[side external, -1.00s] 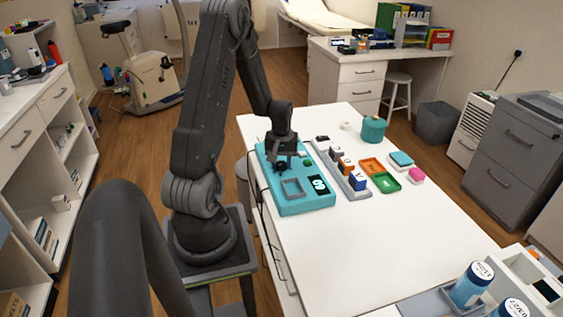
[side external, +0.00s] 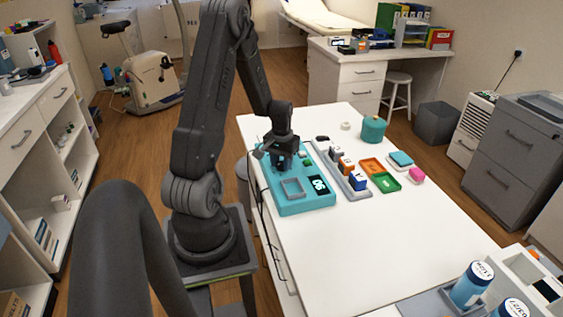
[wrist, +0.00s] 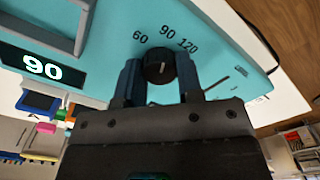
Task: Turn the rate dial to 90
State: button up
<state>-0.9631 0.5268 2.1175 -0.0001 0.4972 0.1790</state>
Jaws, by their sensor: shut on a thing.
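The rate dial (wrist: 158,65) is a round black knob with a short white mark, on a teal panel (wrist: 209,40). The numbers 60, 90 and 120 are printed around it. The white mark looks roughly in line with the 90. My gripper (wrist: 160,80) is shut on the dial, one finger on each side. A dark display (wrist: 42,67) on the panel reads 90 in the wrist view. In the side view my gripper (side external: 278,160) is down over the far part of the teal device (side external: 306,205) and hides the dial.
A grey rack (side external: 352,188) with small blocks stands right of the device. The near part of the white table (side external: 350,250) is clear. A dark cable runs down the table's left side.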

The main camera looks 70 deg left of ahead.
aim_at(281, 163)
jog(key=o, duration=0.9)
notch_tip(281, 163, up, 14)
jog(key=shift+f, duration=0.1)
dwell(0.5)
